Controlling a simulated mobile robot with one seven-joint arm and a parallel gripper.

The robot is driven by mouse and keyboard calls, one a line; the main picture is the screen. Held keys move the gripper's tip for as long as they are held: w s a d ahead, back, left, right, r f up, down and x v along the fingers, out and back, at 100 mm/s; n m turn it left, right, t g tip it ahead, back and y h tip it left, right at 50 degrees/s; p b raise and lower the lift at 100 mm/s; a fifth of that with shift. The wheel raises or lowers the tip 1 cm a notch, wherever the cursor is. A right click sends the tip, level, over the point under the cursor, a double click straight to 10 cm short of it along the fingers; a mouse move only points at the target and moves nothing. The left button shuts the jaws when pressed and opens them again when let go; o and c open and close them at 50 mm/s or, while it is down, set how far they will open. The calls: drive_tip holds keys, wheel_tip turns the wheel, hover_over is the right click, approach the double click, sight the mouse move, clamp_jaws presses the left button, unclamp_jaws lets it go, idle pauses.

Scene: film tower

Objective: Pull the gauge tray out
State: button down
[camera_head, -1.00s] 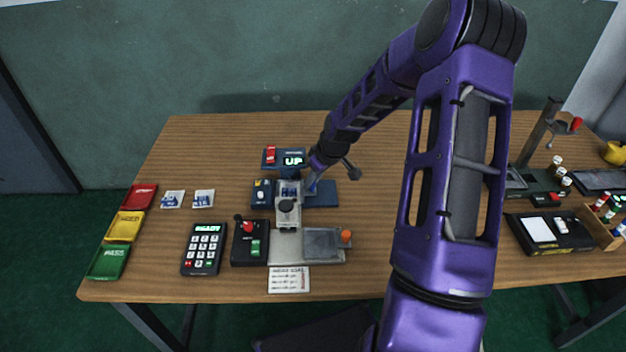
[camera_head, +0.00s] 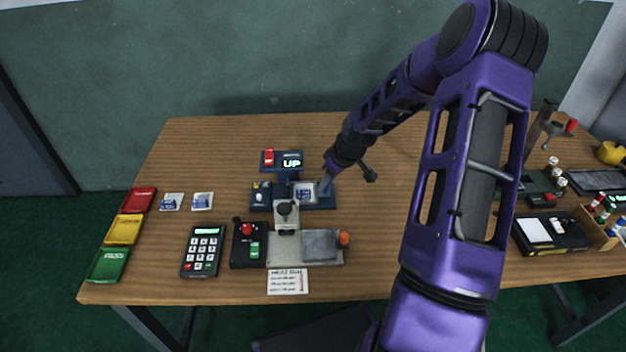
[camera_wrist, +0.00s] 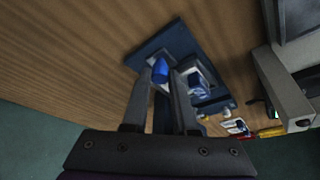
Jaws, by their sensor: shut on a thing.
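The film gauge (camera_head: 282,172) is a dark blue stand with a lit "UP" display on top, left of the table's middle. Its gauge tray (camera_head: 316,188) is a pale metal tray on the blue base, now to the right of the gauge's column, with a white and blue film sample (camera_head: 303,194) in it. My gripper (camera_head: 325,186) is at the tray's right end. In the wrist view my gripper (camera_wrist: 162,84) is shut on the tray's blue knob (camera_wrist: 160,69). The sample (camera_wrist: 198,84) shows beside the right finger; part of the tray is hidden by the fingers.
A grey press-like device (camera_head: 285,218) stands just in front of the gauge, with a control box (camera_head: 249,252) and keypad (camera_head: 202,250) to its left. Two more samples (camera_head: 172,202) lie at the left. Bare table (camera_head: 385,210) lies right of the gauge.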

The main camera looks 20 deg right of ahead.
drive_tip(key=shift+s+d, duration=0.3)
drive_tip(key=shift+d, duration=0.6)
drive_tip(key=shift+s+d, duration=0.3)
drive_tip(key=shift+d, duration=0.55)
drive_tip(key=c, duration=0.7)
unclamp_jaws()
drive_tip(key=shift+d, duration=0.1)
drive_tip(key=shift+r, duration=0.2)
drive_tip(key=p+v, duration=0.3)
drive_tip(key=v, duration=1.4)
drive_tip(key=shift+s, duration=0.1)
